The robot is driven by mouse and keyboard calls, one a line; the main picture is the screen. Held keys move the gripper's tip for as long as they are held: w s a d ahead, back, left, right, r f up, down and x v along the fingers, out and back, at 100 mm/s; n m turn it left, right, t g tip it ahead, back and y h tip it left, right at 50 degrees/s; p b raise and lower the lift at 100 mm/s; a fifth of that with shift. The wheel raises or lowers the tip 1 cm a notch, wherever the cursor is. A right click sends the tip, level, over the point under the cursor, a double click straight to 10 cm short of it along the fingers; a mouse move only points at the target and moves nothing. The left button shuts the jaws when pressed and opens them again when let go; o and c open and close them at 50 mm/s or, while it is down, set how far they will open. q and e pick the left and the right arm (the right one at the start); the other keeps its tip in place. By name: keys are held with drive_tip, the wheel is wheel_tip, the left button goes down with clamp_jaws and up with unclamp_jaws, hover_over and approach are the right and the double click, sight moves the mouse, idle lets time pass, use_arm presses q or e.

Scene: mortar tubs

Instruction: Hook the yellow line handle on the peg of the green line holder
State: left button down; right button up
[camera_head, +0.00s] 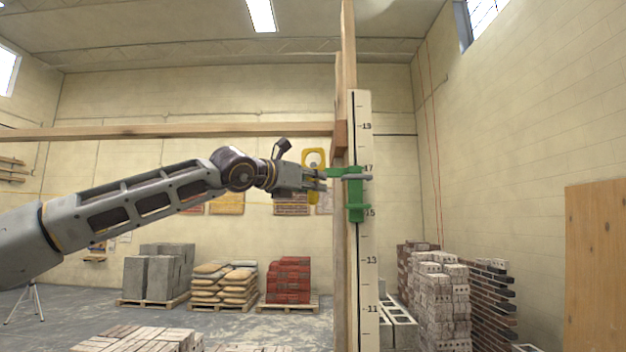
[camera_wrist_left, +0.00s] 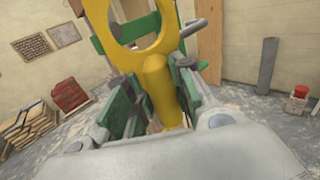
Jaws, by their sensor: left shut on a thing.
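The yellow line handle (camera_head: 314,157) has a ring at its top and a straight grip below. My left gripper (camera_head: 322,180) is shut on the grip, which also shows between its fingers in the left wrist view (camera_wrist_left: 160,90). The handle is held in the air, ring up. The green line holder (camera_head: 355,205) sits on the upright numbered board, just right of the handle in the head view. Its grey peg shows in the left wrist view (camera_wrist_left: 195,28), to the right of the ring and apparently not through it. My right gripper is in neither view.
The white numbered board (camera_head: 363,280) stands against a wooden post (camera_head: 341,270). A horizontal wooden beam (camera_head: 150,131) crosses behind my arm. Stacks of blocks, bags and bricks (camera_head: 288,279) stand on the floor farther back. The air left of the post is clear around my arm.

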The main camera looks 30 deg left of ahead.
use_arm(q)
drive_tip(key=w+a+f+p, duration=0.1)
drive_tip(key=w+a+p, duration=0.3)
drive_tip(key=w+p, duration=0.1)
drive_tip(key=shift+w+f, duration=0.35)
drive_tip(key=shift+w, duration=0.4)
idle(1.2)
idle(0.7)
drive_tip(key=c, duration=1.2)
unclamp_jaws()
drive_tip(key=shift+o, duration=0.2)
